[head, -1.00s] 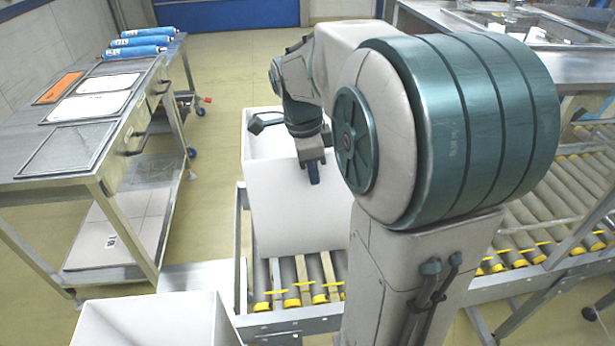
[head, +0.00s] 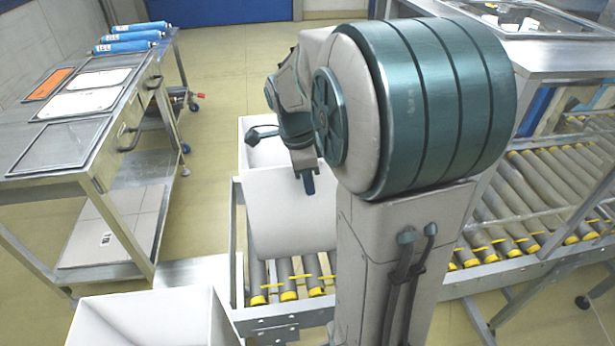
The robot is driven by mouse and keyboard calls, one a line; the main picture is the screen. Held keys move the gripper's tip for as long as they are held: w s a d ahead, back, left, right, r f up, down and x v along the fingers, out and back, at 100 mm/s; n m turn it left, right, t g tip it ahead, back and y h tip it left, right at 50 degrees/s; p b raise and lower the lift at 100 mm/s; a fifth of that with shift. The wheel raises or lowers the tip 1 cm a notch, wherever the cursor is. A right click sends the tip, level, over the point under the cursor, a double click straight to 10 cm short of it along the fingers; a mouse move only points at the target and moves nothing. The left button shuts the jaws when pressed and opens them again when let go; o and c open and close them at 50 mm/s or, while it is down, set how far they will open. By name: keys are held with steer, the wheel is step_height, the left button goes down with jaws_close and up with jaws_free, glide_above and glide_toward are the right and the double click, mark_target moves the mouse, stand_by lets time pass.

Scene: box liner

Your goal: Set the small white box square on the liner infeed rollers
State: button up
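An open-topped white box (head: 288,215) stands upright over the short roller section (head: 284,272) in the head view. Its lower front edge is at the rollers. Whether it rests fully on them or sits exactly square, I cannot tell. My gripper (head: 308,184) points down at the box's near upper side, with a dark finger showing in front of the wall. Any finger inside the box is hidden, so I cannot tell whether the gripper is shut on the wall. My arm covers the box's right side.
Another open white box (head: 150,318) stands at the lower left. A steel table (head: 150,90) with trays and blue rolls is at the left. A longer roller conveyor (head: 520,200) runs at the right under a steel frame. Yellow floor (head: 235,70) is clear behind.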

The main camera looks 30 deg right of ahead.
steer(key=r, duration=0.3)
steer(key=a+r, duration=0.1)
steer(key=r, duration=0.3)
steer(key=r+p, duration=0.1)
steer(key=r, duration=0.3)
steer(key=shift+w+a, duration=0.25)
steer(key=shift+a, duration=0.05)
steer(key=shift+a+r, duration=0.1)
steer(key=shift+r, duration=0.4)
steer(key=s+a+f+n+t+y, duration=0.1)
steer(key=s+a+f+n, duration=0.2)
steer(key=n, duration=0.7)
steer(key=s+a+f+n+t, duration=0.2)
steer(key=s+a+f+n, duration=0.2)
steer(key=s+n, duration=0.6)
step_height(320, 180, down, 3)
steer(key=shift+s+a+r+n+y, duration=0.1)
steer(key=shift+s+a+n+y, duration=0.15)
steer(key=shift+n+y, duration=0.25)
